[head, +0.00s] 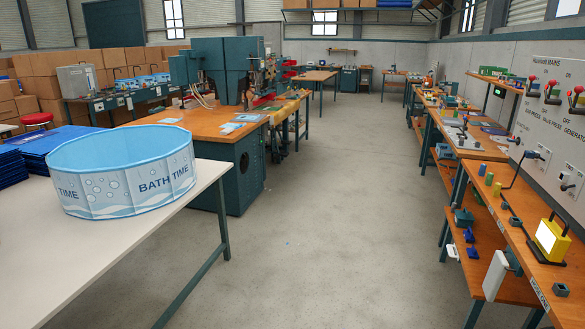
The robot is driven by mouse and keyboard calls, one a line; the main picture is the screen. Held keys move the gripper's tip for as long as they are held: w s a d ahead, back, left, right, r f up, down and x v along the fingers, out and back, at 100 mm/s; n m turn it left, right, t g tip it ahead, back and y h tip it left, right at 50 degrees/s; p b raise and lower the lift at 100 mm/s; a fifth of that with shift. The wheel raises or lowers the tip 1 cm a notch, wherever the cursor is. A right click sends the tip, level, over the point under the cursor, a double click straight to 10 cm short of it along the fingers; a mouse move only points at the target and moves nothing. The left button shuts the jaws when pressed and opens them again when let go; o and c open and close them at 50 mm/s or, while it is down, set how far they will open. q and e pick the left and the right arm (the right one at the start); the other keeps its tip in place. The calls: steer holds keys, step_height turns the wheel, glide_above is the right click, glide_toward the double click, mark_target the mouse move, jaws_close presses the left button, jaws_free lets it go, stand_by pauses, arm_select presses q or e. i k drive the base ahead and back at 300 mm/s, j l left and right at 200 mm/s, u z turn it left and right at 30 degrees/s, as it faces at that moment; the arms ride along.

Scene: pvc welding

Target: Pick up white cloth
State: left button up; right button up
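I cannot clearly make out a white cloth. Small pale bluish-white flat pieces (247,117) lie on the wooden top of the machine table, too small to identify. A white upright object (495,275) is at the lower right, by the low shelf of the right-hand bench; I cannot tell if it is cloth. Neither of my grippers is in view.
A blue-and-white round tub marked BATH TIME (122,172) stands on the white table (60,262) at left, near stacked blue sheets (52,140). Workbenches (512,235) line the right wall. The concrete floor (335,200) between is clear.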

mark_target(225, 132)
steer(key=i, duration=3.9)
steer(key=i+l+u, duration=0.1)
steer(key=i, duration=1.2)
steer(key=i+l, duration=0.1)
steer(key=i, duration=1.2)
steer(key=i+l, duration=0.15)
steer(key=i, duration=1.15)
